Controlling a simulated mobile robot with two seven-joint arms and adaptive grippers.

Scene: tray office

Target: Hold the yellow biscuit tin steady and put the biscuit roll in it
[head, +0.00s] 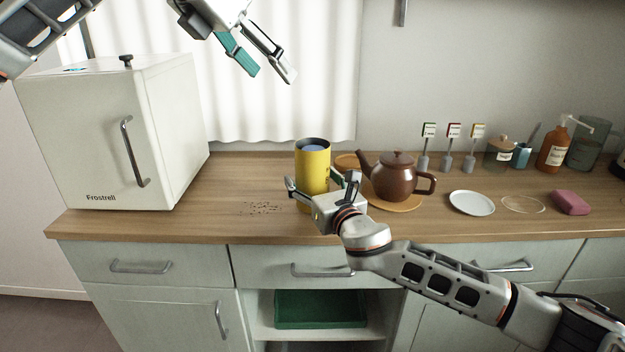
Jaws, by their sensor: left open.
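The yellow biscuit tin (313,163) stands upright on the wooden counter, with its mouth open at the top. A blue-grey round surface (313,147) shows inside the mouth; I cannot tell if it is the biscuit roll's end or the tin's inside. My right gripper (322,182) is low at the tin's near side, its fingers on either side of it and seemingly closed on it. The gripper hides part of the tin's lower body. My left gripper (264,72) is open and empty, high above and left of the tin. No biscuit roll shows clearly elsewhere.
A brown teapot (397,174) on a round wooden board (400,204) stands close right of the tin. A white Frostrell box (85,150) stands at left. Dark crumbs (262,208) lie left of the tin. A white plate (472,203) and a pink block (571,202) lie farther right.

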